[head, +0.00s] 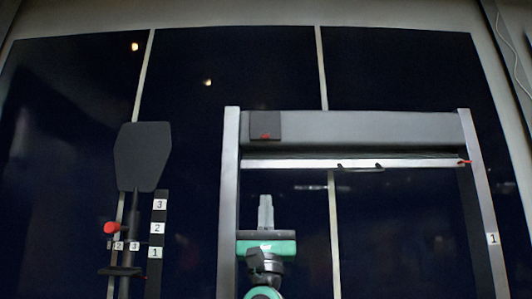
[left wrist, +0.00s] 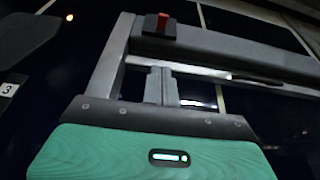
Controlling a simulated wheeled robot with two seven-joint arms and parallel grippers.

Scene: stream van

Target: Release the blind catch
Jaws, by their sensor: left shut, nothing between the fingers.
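The blind's housing (head: 365,128) spans the top of a grey frame, and its pale bottom bar (head: 300,163) sits just below it with a small dark handle (head: 360,168). A dark box with a red catch (head: 265,136) is at the housing's left end; the red catch also shows in the left wrist view (left wrist: 163,21). My left gripper (head: 265,198) is shut and empty, pointing up below the bar and under the catch, apart from both in the head view. Its fingers also show in the left wrist view (left wrist: 160,75). My right gripper is not in view.
A dark paddle-shaped panel (head: 142,157) on a post stands to the left, with a red knob (head: 112,228) and numbered scales (head: 157,228). The frame's left upright (head: 229,200) is close beside my left gripper. A red pointer (head: 464,162) is at the bar's right end.

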